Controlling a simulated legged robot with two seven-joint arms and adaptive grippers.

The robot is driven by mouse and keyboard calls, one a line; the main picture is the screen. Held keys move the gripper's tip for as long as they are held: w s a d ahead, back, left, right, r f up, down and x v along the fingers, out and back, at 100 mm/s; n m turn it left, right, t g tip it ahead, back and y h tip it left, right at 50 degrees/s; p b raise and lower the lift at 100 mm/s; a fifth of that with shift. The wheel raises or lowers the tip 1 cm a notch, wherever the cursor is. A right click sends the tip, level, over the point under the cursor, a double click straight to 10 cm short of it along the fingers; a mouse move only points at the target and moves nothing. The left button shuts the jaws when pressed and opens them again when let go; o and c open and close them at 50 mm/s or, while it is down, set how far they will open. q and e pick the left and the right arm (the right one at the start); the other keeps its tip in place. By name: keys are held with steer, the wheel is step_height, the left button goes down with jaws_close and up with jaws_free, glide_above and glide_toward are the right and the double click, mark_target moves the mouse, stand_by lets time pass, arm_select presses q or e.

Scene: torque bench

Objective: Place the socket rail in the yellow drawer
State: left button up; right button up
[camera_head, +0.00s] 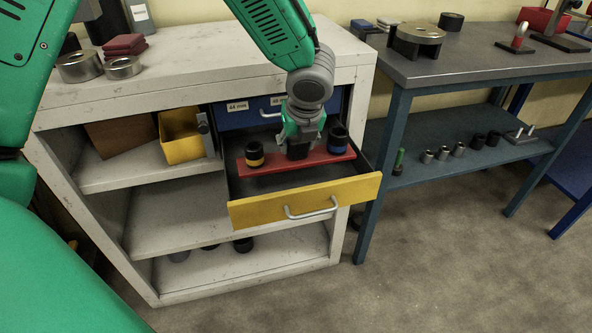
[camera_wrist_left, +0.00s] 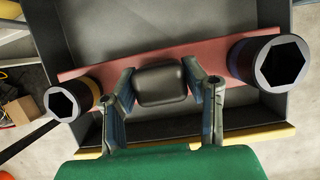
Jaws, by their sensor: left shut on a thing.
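The socket rail (camera_head: 318,164) is a long red bar with a dark socket at each end, one with a yellow band (camera_head: 254,156) and one with a blue band (camera_head: 337,138). It shows in the left wrist view too (camera_wrist_left: 219,57), with a dark block (camera_wrist_left: 160,84) in its middle. The open yellow drawer (camera_head: 270,209) has a dark inside, and the rail is over or in it; whether it touches the floor is unclear. My left gripper (camera_head: 300,146) points down and is shut on the rail's middle block. My right gripper is out of view.
The drawer sits in a white cabinet (camera_head: 205,90), under a closed blue drawer (camera_head: 236,116). A yellow bin (camera_head: 180,138) stands on the shelf to the left. A blue-legged bench (camera_head: 470,68) stands close on the right, with several sockets on its lower shelf.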

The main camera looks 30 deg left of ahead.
mark_target(297, 159)
arm_select(q)
steer(key=shift+w+f, duration=0.1)
steer(key=shift+f, duration=0.8)
steer(key=shift+a+f+b, duration=0.2)
steer(key=shift+a+b, duration=0.05)
steer(key=shift+b, duration=0.05)
steer(key=f, duration=0.1)
steer(key=f+b, duration=0.1)
steer(key=f, duration=0.1)
steer(key=shift+a+f, duration=0.1)
steer(key=shift+a, duration=0.3)
steer(key=shift+d+f+b, duration=0.1)
steer(key=shift+f+b, duration=0.2)
steer(key=shift+b, duration=0.05)
steer(key=shift+d+r, duration=0.15)
steer(key=shift+d, duration=0.15)
jaws_close()
steer(key=shift+d, duration=0.1)
steer(key=o, duration=1.3)
jaws_free()
steer(key=shift+a, duration=0.2)
steer(key=shift+a, duration=0.1)
